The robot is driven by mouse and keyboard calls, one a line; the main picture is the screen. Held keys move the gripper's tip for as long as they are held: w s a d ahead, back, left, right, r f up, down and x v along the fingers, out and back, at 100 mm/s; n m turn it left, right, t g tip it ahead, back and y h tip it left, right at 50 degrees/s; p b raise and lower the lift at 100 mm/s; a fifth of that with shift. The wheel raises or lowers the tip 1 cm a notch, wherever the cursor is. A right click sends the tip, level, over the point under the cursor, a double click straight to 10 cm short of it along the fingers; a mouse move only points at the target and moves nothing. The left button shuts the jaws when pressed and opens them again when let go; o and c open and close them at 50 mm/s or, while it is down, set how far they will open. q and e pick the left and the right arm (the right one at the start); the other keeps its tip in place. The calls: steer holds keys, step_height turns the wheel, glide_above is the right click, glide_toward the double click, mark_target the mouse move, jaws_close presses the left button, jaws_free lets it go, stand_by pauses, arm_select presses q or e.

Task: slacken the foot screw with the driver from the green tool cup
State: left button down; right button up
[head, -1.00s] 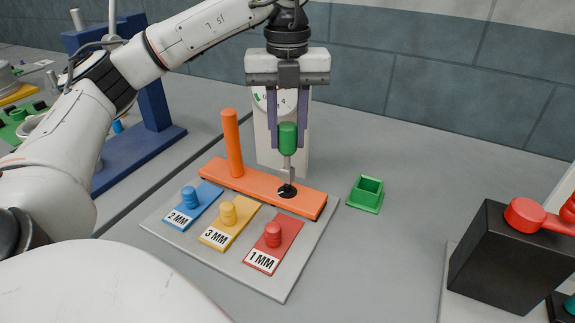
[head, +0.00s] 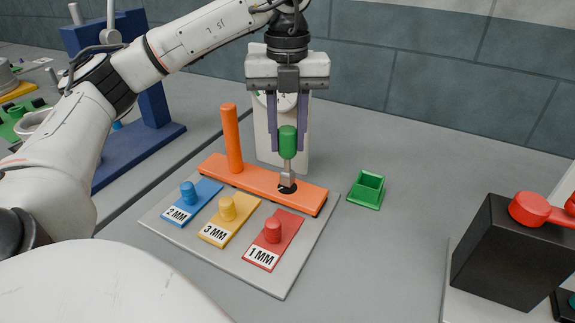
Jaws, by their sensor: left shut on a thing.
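My left gripper (head: 287,145) points down and is shut on the green handle of the driver (head: 288,142). The driver stands upright with its grey shaft pointing down. Its lower end is at the dark round foot screw (head: 287,188) near the right end of the orange bar (head: 255,182). The screw is partly hidden by the driver, and I cannot tell how far the tip sits in it. The green tool cup (head: 367,190) stands empty on the table to the right of the grey plate (head: 270,280). My right gripper is not in view.
An orange post (head: 232,140) rises from the bar's left end. Blue (head: 192,203), yellow (head: 230,219) and red (head: 274,240) labelled tabs with knobs lie in front. A white dial gauge stands behind the driver. A black block (head: 505,252) with a red lever stands at right.

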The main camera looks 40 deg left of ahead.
arm_select(q)
steer(key=shift+f+b, duration=0.3)
steer(key=shift+f, duration=0.15)
steer(key=c, duration=1.3)
jaws_free()
step_height(320, 180, up, 10)
steer(key=p, duration=0.4)
steer(key=shift+f, duration=0.15)
steer(key=shift+r+p, duration=0.3)
steer(key=shift+r, duration=0.05)
